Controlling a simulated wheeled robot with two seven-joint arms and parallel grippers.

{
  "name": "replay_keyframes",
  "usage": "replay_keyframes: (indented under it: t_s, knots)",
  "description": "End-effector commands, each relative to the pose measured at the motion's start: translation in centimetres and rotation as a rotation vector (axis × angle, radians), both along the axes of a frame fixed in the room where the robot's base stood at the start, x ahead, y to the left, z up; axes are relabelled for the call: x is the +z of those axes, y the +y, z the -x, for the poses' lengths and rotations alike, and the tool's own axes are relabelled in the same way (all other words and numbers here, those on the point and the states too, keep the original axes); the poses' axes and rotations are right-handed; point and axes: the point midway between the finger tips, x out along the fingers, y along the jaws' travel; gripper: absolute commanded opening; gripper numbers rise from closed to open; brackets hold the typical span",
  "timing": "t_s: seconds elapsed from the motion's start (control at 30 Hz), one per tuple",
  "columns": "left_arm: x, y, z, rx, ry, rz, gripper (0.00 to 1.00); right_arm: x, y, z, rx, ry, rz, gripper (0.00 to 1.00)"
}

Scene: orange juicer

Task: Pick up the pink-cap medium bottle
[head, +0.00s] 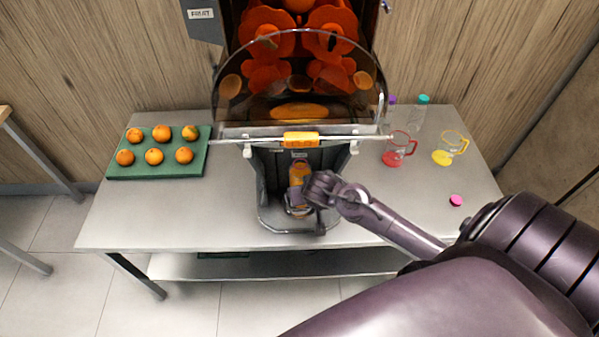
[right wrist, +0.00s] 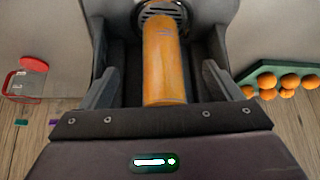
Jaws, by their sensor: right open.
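A bottle filled with orange juice (head: 299,172) stands upright and uncapped in the open bay of the juicer (head: 353,110). A pink cap (head: 456,200) lies alone on the table at the right. My right gripper (head: 309,196) reaches into the front of the bay at the bottle. In the right wrist view the juice-filled bottle (right wrist: 164,60) stands between the two fingers of my right gripper (right wrist: 163,88), with a gap on each side. The fingers are open. The bottle's lower part is partly hidden by the gripper in the head view. My left gripper is not in view.
A red jug (head: 399,150) and a yellow jug (head: 449,148) stand at the right, with a teal-capped bottle (head: 418,113) and a purple cap (head: 392,100) behind. A green tray (head: 117,172) of several oranges lies at the left. The table's front left is clear.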

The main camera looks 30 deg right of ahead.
Motion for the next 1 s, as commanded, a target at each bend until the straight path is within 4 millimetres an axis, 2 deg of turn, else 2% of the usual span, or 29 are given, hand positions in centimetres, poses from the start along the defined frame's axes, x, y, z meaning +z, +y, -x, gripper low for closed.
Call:
replay_keyframes:
  t_s: [0.27, 0.5, 0.63, 0.9, 1.0]
  knots:
    - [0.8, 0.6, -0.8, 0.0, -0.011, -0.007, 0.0, 0.1, -0.8, -2.3, 0.001, -0.001, 0.0, 0.85]
    - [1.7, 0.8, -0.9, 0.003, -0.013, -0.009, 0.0, 0.2, -2.1, -5.9, 0.0, -0.001, -0.001, 0.85]
    - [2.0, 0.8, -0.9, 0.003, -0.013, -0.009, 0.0, -0.8, -2.3, -6.2, 0.002, 0.002, 0.0, 0.85]
    - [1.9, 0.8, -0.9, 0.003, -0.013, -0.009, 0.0, -1.1, -2.3, -6.2, 0.002, 0.001, -0.001, 0.85]
    - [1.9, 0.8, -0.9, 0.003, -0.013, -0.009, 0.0, -1.1, -2.3, -6.2, 0.001, 0.001, -0.001, 0.72]
